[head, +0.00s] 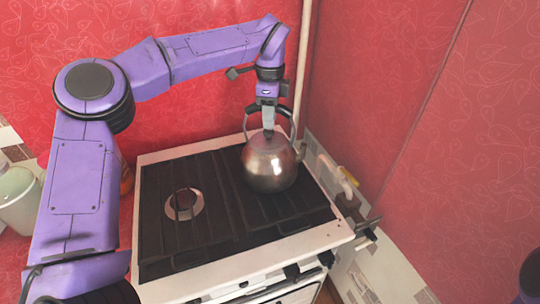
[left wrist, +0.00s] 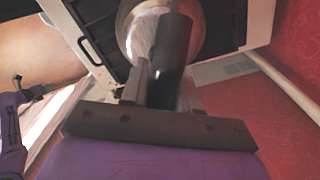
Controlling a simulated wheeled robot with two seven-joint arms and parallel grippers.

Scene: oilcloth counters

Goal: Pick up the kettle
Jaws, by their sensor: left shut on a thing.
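The kettle (head: 270,164) is a metal one with a dark arched handle (head: 288,115). In the head view it appears upright at the back right of the stove's black grate. My left gripper (head: 268,125) comes down from above and is shut on the kettle's handle. In the left wrist view the dark handle passes between the fingers (left wrist: 162,88), with the shiny kettle body (left wrist: 143,28) beyond it. I cannot tell whether the kettle's base touches the grate. My right gripper is not in view; only a bit of my right arm shows at the lower right corner.
The white stove (head: 245,268) has black grates and a round burner (head: 184,204) at left. Pipes and a yellow valve (head: 347,176) are close to the right of the kettle. Red walls (head: 390,90) stand behind and right. A pale pot (head: 18,200) is at far left.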

